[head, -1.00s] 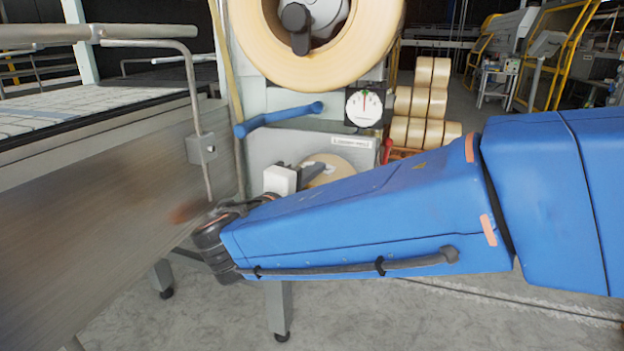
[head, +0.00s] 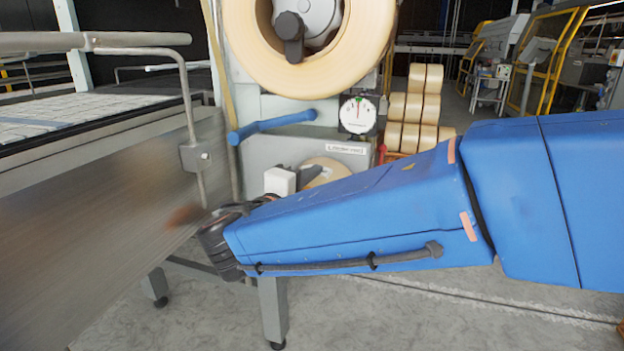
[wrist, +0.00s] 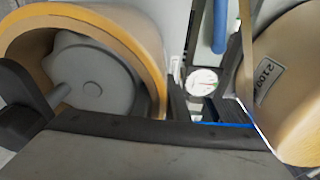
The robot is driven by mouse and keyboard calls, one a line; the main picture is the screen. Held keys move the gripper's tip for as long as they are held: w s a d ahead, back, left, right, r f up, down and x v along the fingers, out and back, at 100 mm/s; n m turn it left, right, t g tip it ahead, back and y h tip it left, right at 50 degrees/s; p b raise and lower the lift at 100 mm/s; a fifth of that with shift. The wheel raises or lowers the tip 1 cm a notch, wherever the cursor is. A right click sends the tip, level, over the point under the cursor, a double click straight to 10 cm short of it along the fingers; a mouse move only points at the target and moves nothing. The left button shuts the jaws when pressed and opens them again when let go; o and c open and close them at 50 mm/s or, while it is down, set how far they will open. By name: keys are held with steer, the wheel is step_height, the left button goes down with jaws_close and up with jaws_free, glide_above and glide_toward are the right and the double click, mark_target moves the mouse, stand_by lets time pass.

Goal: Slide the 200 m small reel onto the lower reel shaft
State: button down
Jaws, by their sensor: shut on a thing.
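My gripper (head: 284,179) is at the end of my blue arm, low in front of the machine, and mostly hidden by the arm in the head view. It is shut on the small reel (head: 329,167), a tan roll that shows only in part above my arm. In the wrist view a tan reel with an orange-brown rim (wrist: 148,55) fills the left side, with a grey lobed hub (wrist: 88,75) showing inside its ring. Whether that hub sits in the bore or behind it, I cannot tell. The lower reel shaft is not clearly visible in the head view.
A large tan reel (head: 255,45) is mounted above. A blue handle (head: 270,125) and a round gauge (head: 358,114) sit below it. A conveyor with a metal side panel (head: 90,255) stands close at the left. Several spare rolls (head: 415,108) are stacked behind.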

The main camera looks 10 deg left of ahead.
steer(key=shift+f, duration=0.2)
stand_by(0.6)
steer(key=c, duration=1.7)
jaws_free()
steer(key=shift+o, duration=0.2)
steer(key=shift+f, duration=0.1)
steer(key=shift+s, duration=0.1)
steer(key=v, duration=1.7)
steer(key=shift+s+a, duration=0.1)
steer(key=shift+s, duration=0.05)
